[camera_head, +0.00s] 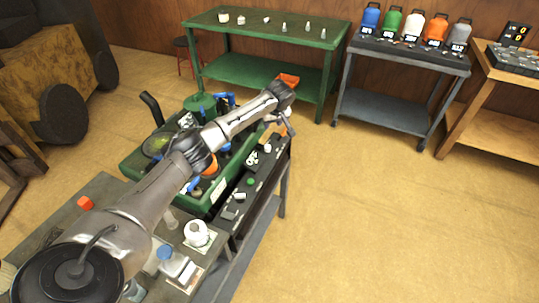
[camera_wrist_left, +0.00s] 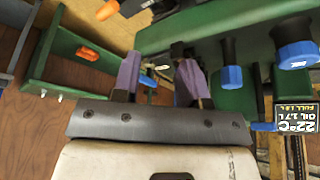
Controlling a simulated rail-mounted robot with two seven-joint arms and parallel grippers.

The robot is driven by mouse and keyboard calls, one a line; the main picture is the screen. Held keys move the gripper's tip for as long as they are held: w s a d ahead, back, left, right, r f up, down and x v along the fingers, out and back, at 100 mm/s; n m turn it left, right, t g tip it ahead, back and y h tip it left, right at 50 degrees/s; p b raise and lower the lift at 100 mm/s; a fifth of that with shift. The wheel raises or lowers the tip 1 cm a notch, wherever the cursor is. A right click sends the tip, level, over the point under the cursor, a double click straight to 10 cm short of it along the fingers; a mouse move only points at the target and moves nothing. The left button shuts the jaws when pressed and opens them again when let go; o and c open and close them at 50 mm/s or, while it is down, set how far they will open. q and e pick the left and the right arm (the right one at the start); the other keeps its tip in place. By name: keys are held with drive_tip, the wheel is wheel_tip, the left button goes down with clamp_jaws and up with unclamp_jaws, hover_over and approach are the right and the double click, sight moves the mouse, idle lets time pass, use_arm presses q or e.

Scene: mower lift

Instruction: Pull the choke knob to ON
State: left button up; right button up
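My left arm reaches across the green mower body (camera_head: 160,188) in the head view. Its gripper (camera_head: 282,122) is above the right far side of the mower. In the left wrist view the gripper (camera_wrist_left: 158,80) has its two purple fingers apart, with no object clearly held between them. Small blue and white parts show behind the gap. A dark knob with an orange part (camera_wrist_left: 107,10) is at the top, beyond the fingers; I cannot tell whether it is the choke knob. Two blue-capped parts, one (camera_wrist_left: 232,77) and another (camera_wrist_left: 297,55), are to the right. My right gripper is not in view.
A dark panel (camera_head: 236,212) with small parts lies right of the mower. A grey bench (camera_head: 75,215) with a white roll (camera_head: 197,233) is in front. A green table (camera_head: 245,72) and a cart (camera_head: 385,100) with coloured bottles stand behind. The floor at right is clear.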

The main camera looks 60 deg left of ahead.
use_arm(q)
drive_tip(key=b, duration=0.3)
approach(267, 146)
drive_tip(key=b+x, duration=0.2)
drive_tip(key=x, duration=0.1)
drive_tip(key=b+x, duration=0.3)
drive_tip(key=x, duration=0.1)
drive_tip(key=shift+w+d+f, duration=0.1)
drive_tip(key=shift+f, duration=0.3)
drive_tip(key=shift+b+x, duration=0.8)
drive_tip(key=shift+b, duration=0.05)
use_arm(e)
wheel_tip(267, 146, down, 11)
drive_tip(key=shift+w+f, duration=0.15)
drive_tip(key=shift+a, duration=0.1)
use_arm(q)
clamp_jaws()
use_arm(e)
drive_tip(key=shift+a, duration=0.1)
